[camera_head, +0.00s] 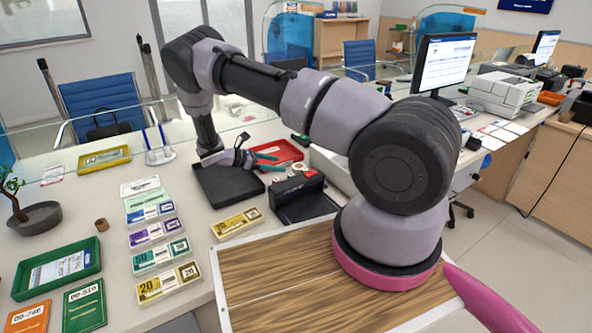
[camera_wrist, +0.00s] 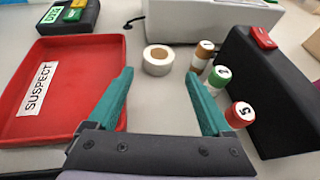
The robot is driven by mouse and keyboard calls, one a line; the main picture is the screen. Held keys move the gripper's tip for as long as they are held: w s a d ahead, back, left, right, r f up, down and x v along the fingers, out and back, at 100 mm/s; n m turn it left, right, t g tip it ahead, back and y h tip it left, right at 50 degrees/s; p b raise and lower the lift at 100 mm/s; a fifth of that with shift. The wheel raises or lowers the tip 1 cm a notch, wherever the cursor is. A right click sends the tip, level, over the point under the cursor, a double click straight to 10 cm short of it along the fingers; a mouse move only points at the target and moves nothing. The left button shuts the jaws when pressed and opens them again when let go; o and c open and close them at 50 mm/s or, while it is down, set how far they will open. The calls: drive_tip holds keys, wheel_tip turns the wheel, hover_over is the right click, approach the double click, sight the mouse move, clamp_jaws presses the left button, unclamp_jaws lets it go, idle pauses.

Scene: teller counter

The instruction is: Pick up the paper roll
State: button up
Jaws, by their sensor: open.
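The paper roll (camera_wrist: 158,69) is a short white roll with a tan core. It stands on the pale counter in the wrist view, just beyond the fingertips and roughly midway between them. My gripper (camera_wrist: 160,76) has two teal fingers, spread wide with nothing between them. In the head view my gripper (camera_head: 266,161) is low over the counter, by the red tray.
A red tray (camera_wrist: 22,103) marked SUSPECT lies left of the fingers. Several coloured coin rolls (camera_wrist: 218,76) stand close on the right, beside a black device (camera_wrist: 262,85). A pale machine (camera_wrist: 215,18) is behind the roll. Note bundles (camera_head: 152,232) lie at left in the head view.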

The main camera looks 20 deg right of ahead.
sight(296, 166)
drive_tip(key=x, duration=1)
drive_tip(key=shift+d+f, duration=0.1)
drive_tip(key=shift+d, duration=0.2)
drive_tip(key=c, duration=1.1)
